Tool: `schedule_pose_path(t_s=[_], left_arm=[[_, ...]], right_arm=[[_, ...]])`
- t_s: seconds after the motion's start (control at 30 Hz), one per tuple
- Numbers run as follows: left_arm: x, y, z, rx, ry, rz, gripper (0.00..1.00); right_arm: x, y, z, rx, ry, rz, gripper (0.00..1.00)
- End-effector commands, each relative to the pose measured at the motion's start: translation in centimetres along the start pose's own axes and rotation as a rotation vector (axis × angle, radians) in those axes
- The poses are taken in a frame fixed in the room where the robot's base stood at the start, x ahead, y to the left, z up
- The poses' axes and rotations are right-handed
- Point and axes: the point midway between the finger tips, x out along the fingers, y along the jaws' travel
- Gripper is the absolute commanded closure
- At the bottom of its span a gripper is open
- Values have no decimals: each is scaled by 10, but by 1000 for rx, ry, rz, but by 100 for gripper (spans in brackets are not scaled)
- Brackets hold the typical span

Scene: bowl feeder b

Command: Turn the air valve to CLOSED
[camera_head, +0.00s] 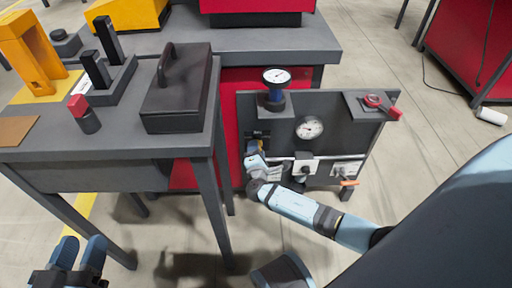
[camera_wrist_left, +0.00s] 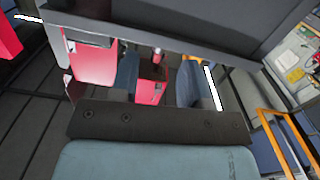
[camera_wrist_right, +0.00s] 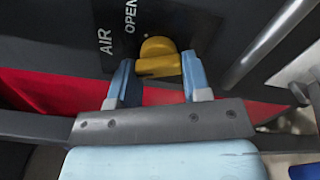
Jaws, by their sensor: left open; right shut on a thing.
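The air valve's yellow handle (camera_wrist_right: 158,58) shows in the right wrist view on a dark panel, beside the printed words AIR and OPEN. A CLOSED label is not readable there. My right gripper (camera_wrist_right: 158,80) has its fingers on both sides of the handle and is shut on it. In the head view my right gripper (camera_head: 255,158) is at the left side of the dark panel (camera_head: 355,113) and mostly hides the valve. My left gripper (camera_head: 80,252) is open and empty at the lower left of the head view, away from the valve. It also shows in the left wrist view (camera_wrist_left: 158,80).
The panel also carries a top gauge (camera_head: 277,76), a face gauge (camera_head: 309,128) and a red-handled valve (camera_head: 374,100). A grey table (camera_head: 130,143) with a dark handled box (camera_head: 178,95) stands left of it.

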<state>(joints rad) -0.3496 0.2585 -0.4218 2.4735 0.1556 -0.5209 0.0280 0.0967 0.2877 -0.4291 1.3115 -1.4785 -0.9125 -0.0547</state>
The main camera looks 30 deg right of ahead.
Motion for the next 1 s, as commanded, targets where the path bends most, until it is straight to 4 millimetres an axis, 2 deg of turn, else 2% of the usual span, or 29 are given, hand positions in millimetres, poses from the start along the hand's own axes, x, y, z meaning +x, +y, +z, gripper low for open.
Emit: schedule_pose_path(t_s=[0.3, 0.5, 1.0], left_arm=[[-4, 8, 6, -93, -61, -1, 57], [-6, 11, 7, -125, -77, 2, 57], [-7, 12, 1, -127, -53, -3, 57]], right_arm=[[2, 1, 2, -240, -1, 1, 80], [2, 0, 1, -333, 0, 2, 80], [2, -1, 1, -394, -1, 2, 80]])
